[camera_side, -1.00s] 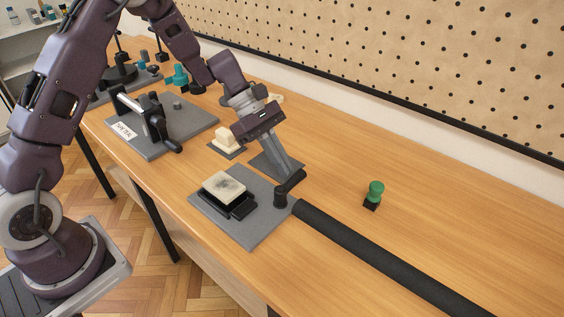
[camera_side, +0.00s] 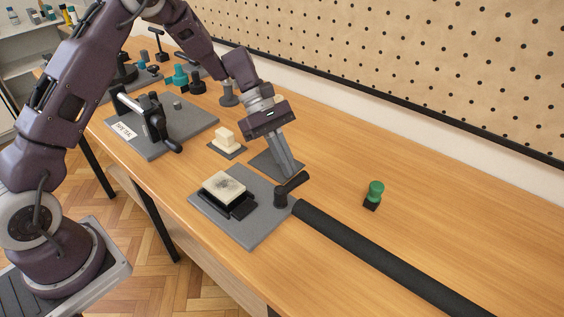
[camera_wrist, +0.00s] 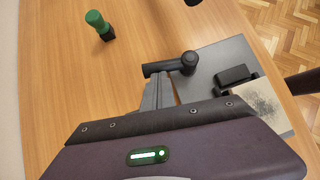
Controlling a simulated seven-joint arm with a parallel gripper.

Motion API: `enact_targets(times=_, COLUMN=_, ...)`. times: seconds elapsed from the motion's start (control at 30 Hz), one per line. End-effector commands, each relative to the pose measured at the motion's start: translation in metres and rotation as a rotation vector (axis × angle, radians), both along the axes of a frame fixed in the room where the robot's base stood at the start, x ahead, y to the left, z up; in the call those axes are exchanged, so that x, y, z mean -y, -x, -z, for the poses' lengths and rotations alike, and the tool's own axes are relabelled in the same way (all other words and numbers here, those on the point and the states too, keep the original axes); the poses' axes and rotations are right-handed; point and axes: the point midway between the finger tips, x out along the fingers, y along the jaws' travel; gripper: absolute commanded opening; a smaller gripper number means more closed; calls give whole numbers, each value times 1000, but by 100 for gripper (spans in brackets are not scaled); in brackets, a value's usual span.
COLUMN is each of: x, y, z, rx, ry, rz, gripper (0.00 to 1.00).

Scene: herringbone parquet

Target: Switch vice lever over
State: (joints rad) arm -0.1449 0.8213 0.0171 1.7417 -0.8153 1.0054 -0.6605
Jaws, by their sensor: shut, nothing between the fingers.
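The vice lever (camera_side: 293,184) is a short black arm on a round black pivot (camera_side: 281,199) at the right corner of a grey base plate (camera_side: 245,233). A black vice with a pale speckled block (camera_side: 224,186) stands on the same plate. My gripper (camera_side: 291,176) is shut and empty, its fingertips down beside the lever's free end. In the wrist view the lever (camera_wrist: 158,68) runs left from its pivot (camera_wrist: 189,63), and my fingertips (camera_wrist: 156,80) are right beside it. Whether they touch it cannot be told.
A green-topped stamp (camera_side: 375,194) stands to the right, with clear table around it. A cream block (camera_side: 225,137) and a grey fixture plate (camera_side: 190,126) with a black clamp stand at the left.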

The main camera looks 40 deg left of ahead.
Motion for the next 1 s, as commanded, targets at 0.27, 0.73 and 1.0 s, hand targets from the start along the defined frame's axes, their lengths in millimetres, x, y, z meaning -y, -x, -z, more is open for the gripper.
enact_targets(times=0.27, x=14, y=-6, z=1, rx=1, ry=-1, rz=227, gripper=0)
enact_targets(times=0.73, x=41, y=-6, z=0, rx=0, ry=-1, rz=644, gripper=0)
enact_targets(times=1.0, x=57, y=-1, z=1, rx=0, ry=1, rz=656, gripper=0)
